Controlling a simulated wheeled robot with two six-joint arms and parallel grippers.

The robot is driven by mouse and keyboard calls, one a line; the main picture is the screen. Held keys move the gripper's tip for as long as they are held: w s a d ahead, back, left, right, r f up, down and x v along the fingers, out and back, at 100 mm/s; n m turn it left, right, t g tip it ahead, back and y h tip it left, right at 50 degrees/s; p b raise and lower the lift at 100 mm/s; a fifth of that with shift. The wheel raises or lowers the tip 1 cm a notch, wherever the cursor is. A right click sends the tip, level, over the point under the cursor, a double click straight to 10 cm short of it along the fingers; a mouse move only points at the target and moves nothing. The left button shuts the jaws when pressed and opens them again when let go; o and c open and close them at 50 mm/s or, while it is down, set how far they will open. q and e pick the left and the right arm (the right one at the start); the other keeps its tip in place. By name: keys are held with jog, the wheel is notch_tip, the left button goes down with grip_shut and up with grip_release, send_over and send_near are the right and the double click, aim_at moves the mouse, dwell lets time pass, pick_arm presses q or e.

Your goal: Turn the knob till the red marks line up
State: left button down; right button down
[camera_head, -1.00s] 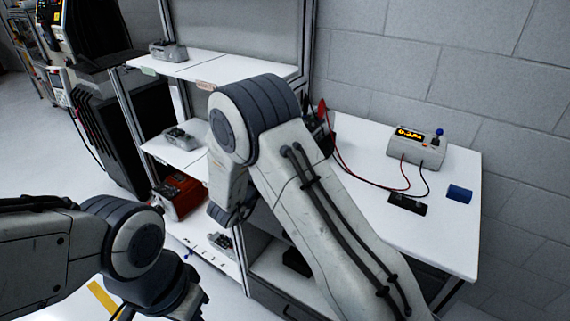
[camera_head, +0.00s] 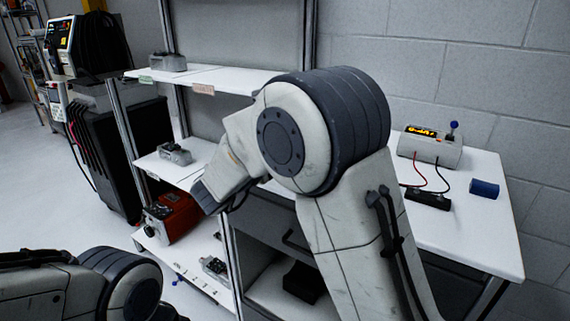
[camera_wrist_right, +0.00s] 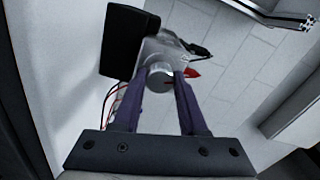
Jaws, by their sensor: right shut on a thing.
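In the right wrist view, a grey unit with a round pale knob (camera_wrist_right: 160,76) lies between the finger ends of my right gripper (camera_wrist_right: 162,80). The two dark purple fingers are shut on the knob, one on each side. In the head view my right arm's large elbow covers the gripper and this unit. My left arm shows at the lower left, with its gripper out of frame.
A meter (camera_head: 431,148) with a lit orange display, a black box (camera_head: 428,200) and a blue cylinder (camera_head: 484,189) are on the white workbench (camera_head: 478,240). Grey units stand on the upper shelf (camera_head: 168,62) and middle shelf (camera_head: 175,153), above a red case (camera_head: 172,217).

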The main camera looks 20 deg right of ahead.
jog(key=m+b, duration=0.1)
jog(key=b, duration=0.1)
jog(key=m+b, duration=0.2)
jog(key=shift+f, duration=0.25)
jog(key=shift+r+m+b, duration=0.2)
jog(key=shift+m+b, duration=0.6)
jog(key=shift+b, duration=0.4)
jog(key=shift+c, duration=2.2)
grip_release()
jog(key=v, duration=1)
jog(key=shift+a, duration=0.2)
jog(key=shift+s, duration=0.1)
